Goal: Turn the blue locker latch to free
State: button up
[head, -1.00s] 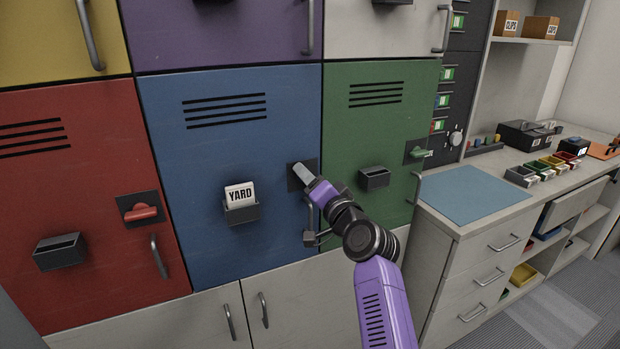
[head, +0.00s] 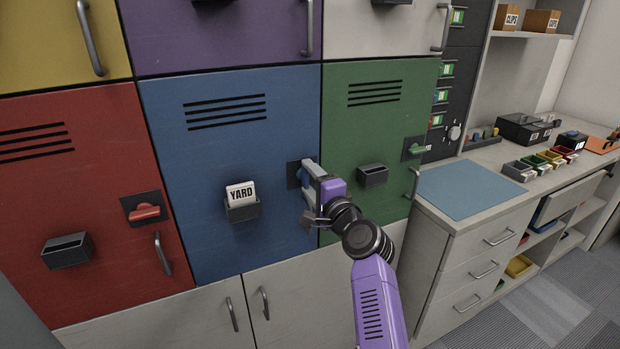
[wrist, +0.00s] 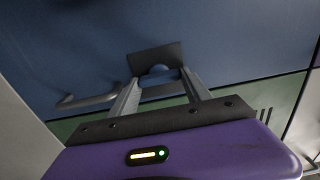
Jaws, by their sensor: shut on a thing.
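The blue locker door (head: 215,150) is in the middle of the head view, closed in its frame. Its latch (head: 302,174) is a blue handle on a dark plate at the door's right edge, mostly hidden by my gripper. In the wrist view the latch (wrist: 160,70) shows between the fingertips, in front of its dark plate. My gripper (head: 311,182) is at the latch with both grey fingers around the handle, shut on it. It also shows in the wrist view (wrist: 160,82). The blue door's pull handle shows at the left in the wrist view (wrist: 85,101).
A red locker with a red latch (head: 145,213) is at the left. A green locker with a green latch (head: 414,149) is at the right. A card holder with a YARD card (head: 241,193) sticks out of the blue door. A counter (head: 470,190) stands at the right.

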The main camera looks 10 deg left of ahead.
dwell(0.4)
jog(key=o, duration=1.4)
jog(key=shift+c, duration=0.2)
jog(key=v, duration=0.7)
jog(key=shift+s+d, duration=0.25)
jog(key=shift+s, duration=0.05)
